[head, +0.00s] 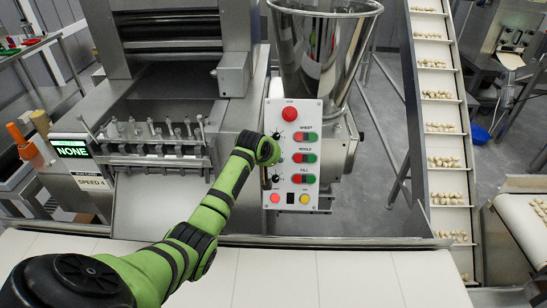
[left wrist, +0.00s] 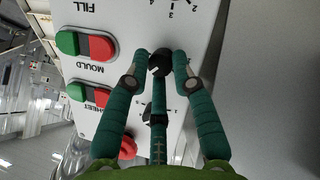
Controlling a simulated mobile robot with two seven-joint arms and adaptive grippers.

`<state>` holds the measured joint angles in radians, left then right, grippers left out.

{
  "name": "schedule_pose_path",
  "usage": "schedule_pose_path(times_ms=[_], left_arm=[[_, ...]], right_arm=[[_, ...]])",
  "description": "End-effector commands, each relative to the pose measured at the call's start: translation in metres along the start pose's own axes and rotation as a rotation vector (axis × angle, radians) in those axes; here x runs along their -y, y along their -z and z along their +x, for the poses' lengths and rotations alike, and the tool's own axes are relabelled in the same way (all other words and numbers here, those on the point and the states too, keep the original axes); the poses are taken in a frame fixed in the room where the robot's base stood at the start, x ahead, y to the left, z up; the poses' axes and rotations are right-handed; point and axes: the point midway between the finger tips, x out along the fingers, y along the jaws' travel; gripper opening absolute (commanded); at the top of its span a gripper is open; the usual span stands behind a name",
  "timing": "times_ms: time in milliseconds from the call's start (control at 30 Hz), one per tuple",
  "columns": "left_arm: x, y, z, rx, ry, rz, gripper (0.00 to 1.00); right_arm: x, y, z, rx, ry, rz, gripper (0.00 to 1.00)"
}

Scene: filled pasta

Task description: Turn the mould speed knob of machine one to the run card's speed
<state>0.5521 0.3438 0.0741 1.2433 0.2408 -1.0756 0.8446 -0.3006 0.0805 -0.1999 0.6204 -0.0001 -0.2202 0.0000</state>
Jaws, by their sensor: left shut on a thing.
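The mould speed knob (left wrist: 160,64) is black and sits level with the red and green MOULD buttons (left wrist: 85,45) on the white control panel. My left gripper (left wrist: 162,60) is shut on it, with one teal finger on each side. The knob's pointer and most of its scale are hidden by the fingers. In the head view my left gripper (head: 268,152) is at the left edge of the panel (head: 312,108) and covers this knob. My right gripper is not in view.
Another black knob (head: 277,135) is above the gripper on the panel, and a red button (head: 289,113) is near the panel's top. A steel hopper (head: 322,45) stands behind. A white belt (head: 320,280) runs in front, and an inclined conveyor (head: 437,80) carries pasta at right.

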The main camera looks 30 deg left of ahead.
Motion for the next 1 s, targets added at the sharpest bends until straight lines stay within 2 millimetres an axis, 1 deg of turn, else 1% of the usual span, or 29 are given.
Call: schedule_pose_path(times_ms=[33, 300, 767, 800, 833, 1000], left_arm=[[0.0027, -0.0072, 0.0028, 0.017, 0.016, 0.021, 0.00], [0.0035, -0.0080, 0.0033, 0.021, 0.044, 0.086, 0.00], [0.0048, -0.0093, 0.0039, 0.024, 0.050, 0.095, 0.00], [0.0048, -0.0093, 0.0040, 0.024, 0.050, 0.095, 0.38], [0.0047, -0.0092, 0.0040, 0.024, 0.050, 0.095, 0.48], [0.0034, -0.0062, 0.0028, 0.017, 0.046, 0.094, 0.48]], right_arm=[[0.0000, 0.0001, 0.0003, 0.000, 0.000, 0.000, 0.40], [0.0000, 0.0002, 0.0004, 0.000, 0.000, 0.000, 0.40], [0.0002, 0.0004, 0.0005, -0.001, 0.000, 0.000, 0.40], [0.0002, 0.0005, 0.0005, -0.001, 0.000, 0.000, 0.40], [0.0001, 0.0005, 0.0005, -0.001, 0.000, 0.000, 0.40], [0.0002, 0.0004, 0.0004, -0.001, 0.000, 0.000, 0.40]])
